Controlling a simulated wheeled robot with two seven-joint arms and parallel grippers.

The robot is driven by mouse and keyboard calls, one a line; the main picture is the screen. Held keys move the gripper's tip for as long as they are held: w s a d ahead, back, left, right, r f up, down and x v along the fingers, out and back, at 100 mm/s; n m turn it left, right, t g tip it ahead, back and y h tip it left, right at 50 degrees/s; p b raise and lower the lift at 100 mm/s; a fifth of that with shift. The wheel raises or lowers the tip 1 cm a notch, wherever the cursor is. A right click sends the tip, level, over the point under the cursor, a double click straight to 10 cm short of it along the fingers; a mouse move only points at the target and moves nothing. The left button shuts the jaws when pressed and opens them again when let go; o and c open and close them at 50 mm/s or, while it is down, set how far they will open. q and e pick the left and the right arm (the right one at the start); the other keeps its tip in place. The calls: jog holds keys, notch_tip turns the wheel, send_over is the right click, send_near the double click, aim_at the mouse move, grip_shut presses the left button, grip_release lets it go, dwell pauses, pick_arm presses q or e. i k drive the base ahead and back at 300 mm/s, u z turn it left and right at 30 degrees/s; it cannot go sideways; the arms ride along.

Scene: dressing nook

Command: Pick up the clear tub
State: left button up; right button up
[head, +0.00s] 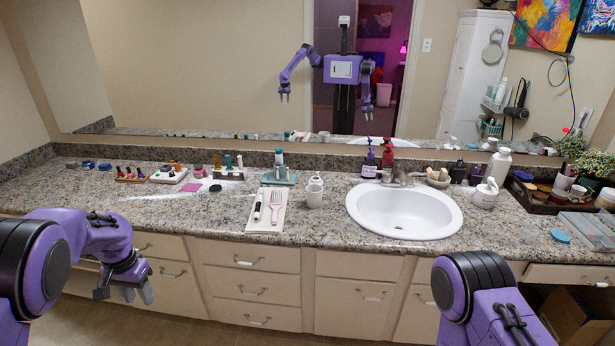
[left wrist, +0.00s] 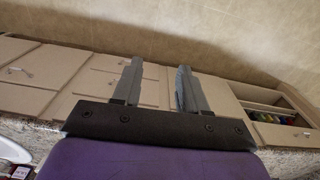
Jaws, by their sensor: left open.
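A small, faint see-through shape (head: 531,234), which looks like the clear tub, sits on the granite counter right of the sink. It is hard to make out against the stone. A blue round lid (head: 560,236) lies just right of it. My left gripper (head: 138,296) hangs open and empty in front of the drawers at the far left, below the counter top and far from the tub. In the left wrist view its two fingers (left wrist: 158,88) are apart with nothing between them. My right arm shows at the lower right, but its gripper is outside the frame except in the mirror.
The sink (head: 404,212) takes up the counter's middle right. A clear case (head: 588,231), a dark tray (head: 545,205) and a plant (head: 594,163) crowd the right end.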

aim_at(530, 233)
jog(key=i, duration=1.95)
jog(key=z, duration=3.3)
jog(key=i, duration=1)
jog(key=u, duration=0.05)
